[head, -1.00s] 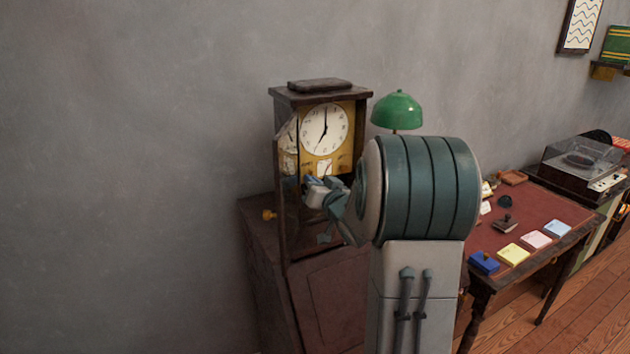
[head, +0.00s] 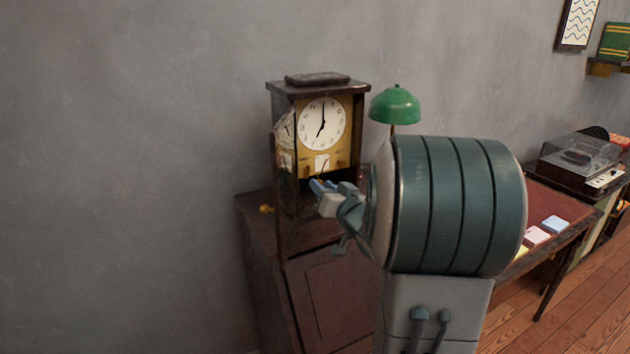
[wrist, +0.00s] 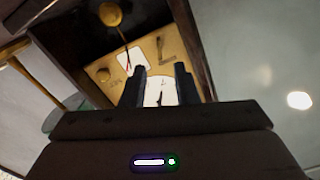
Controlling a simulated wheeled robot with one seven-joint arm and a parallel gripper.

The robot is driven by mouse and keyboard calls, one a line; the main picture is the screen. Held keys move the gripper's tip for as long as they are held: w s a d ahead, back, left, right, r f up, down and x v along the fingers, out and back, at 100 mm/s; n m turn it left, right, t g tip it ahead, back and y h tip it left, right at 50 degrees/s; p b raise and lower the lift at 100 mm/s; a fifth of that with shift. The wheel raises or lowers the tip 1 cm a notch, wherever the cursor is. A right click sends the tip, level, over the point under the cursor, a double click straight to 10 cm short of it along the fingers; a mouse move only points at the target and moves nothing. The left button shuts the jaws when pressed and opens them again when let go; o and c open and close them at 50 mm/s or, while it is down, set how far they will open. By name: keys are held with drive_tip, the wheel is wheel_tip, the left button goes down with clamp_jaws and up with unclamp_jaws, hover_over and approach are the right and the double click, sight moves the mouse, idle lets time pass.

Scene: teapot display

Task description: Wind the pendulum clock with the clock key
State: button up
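The pendulum clock (head: 322,123) stands upright on a dark wooden cabinet, its glass door (head: 283,150) swung open at the left. In the wrist view the clock appears upside down, with its brass plate (wrist: 105,68) and round pendulum bob (wrist: 110,14). My gripper (head: 318,186) is in front of the clock's lower part. In the wrist view its fingers (wrist: 159,88) are apart, with the white dial showing between them and nothing clearly held. A small brass piece (head: 266,209) is on the cabinet's left side; I cannot tell whether it is the clock key.
The cabinet (head: 255,235) stands against the grey wall. A green lamp (head: 395,105) is right of the clock, close to my arm. Farther right are a red-topped desk (head: 548,202) with coloured pads and a record player (head: 580,160). My arm hides part of the desk.

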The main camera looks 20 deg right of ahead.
drive_tip(key=s, duration=0.7)
drive_tip(key=shift+d, duration=0.15)
drive_tip(key=shift+w, duration=0.1)
drive_tip(key=s+a+f+n+g, duration=0.1)
drive_tip(key=s+a+f+g, duration=0.4)
drive_tip(key=s+a+g, duration=0.2)
drive_tip(key=s+a+f+n+g, duration=0.2)
drive_tip(key=s+a+f+g, duration=0.3)
drive_tip(key=s+a+g, duration=0.3)
drive_tip(key=s+a, duration=0.3)
drive_tip(key=s, duration=0.2)
drive_tip(key=shift+a+f+h, duration=0.15)
drive_tip(key=shift+f+h, duration=0.15)
drive_tip(key=shift+f, duration=0.1)
